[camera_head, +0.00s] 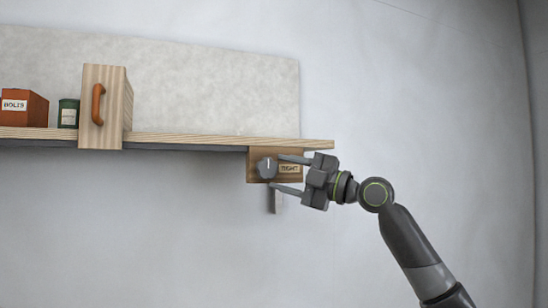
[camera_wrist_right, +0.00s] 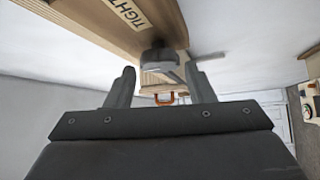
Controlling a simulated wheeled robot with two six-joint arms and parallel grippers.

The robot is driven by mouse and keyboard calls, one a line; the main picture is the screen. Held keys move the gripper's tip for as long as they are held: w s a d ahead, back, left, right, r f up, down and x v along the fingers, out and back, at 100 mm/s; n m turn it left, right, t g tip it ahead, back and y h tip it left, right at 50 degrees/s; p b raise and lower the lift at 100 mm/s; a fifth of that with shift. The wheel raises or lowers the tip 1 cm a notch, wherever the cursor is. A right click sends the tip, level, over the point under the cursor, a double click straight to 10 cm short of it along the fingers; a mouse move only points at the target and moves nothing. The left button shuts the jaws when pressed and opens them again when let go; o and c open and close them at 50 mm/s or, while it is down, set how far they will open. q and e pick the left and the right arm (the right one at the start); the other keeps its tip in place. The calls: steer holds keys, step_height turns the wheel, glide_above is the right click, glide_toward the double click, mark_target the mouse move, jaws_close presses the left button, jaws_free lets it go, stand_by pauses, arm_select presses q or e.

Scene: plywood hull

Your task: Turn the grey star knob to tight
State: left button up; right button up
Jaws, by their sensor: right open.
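The grey star knob (camera_head: 267,167) sits on the front of a small wooden block (camera_head: 252,177) under the shelf's right end. A light mark on the knob points up. A label reading TIGHT (camera_head: 289,169) is on the block to the right of the knob; it also shows in the right wrist view (camera_wrist_right: 128,12). My right gripper (camera_head: 282,174) is open, its fingers above and below the knob's right side. In the right wrist view the knob (camera_wrist_right: 158,63) lies ahead between the two fingertips (camera_wrist_right: 160,82). I cannot tell whether they touch it. My left gripper is not in view.
The wooden shelf (camera_head: 220,139) holds a box labelled BOLTS (camera_head: 22,108), a dark green can (camera_head: 68,113) and a wooden panel (camera_head: 112,105) with an orange handle (camera_head: 98,104). A grey piece (camera_head: 275,201) hangs below the block. The wall area right of the shelf is clear.

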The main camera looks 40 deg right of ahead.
mark_target(271, 170)
steer(key=shift+p+x, duration=0.6)
steer(key=shift+x, duration=0.95)
steer(key=shift+c, duration=0.3)
